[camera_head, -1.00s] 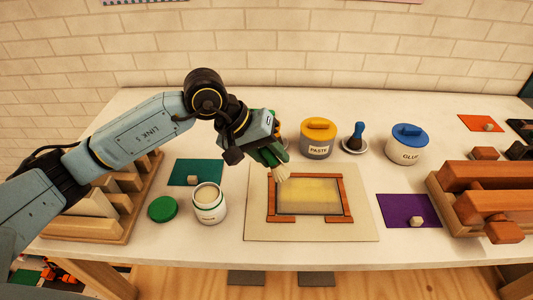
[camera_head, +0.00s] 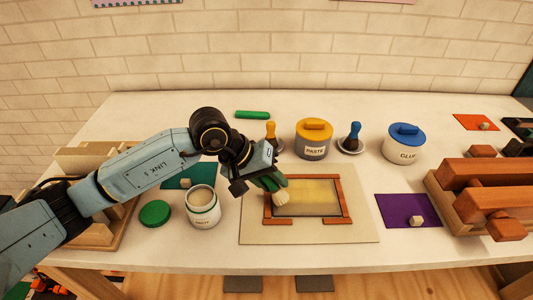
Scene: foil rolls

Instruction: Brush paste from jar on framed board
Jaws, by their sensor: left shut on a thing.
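My left gripper (camera_head: 264,176) is shut on a green-handled brush (camera_head: 272,182). Its pale bristles (camera_head: 281,198) point down over the left side of the framed area; whether they touch the surface I cannot tell. The framed board (camera_head: 360,231) is a pale sheet with a red-brown frame (camera_head: 344,202) around a yellowish patch (camera_head: 312,197), greyer along its near edge. An open white jar (camera_head: 203,211) with a green band and pale contents stands left of the board. Its apparent green lid (camera_head: 155,213) lies beside it. My right gripper is not in view.
A yellow-lidded paste pot (camera_head: 314,140) and a blue-lidded glue pot (camera_head: 403,145) stand behind the board, with an orange brush (camera_head: 270,135) and a blue brush (camera_head: 352,138). Wooden racks flank both sides. A purple mat (camera_head: 398,211) lies at right.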

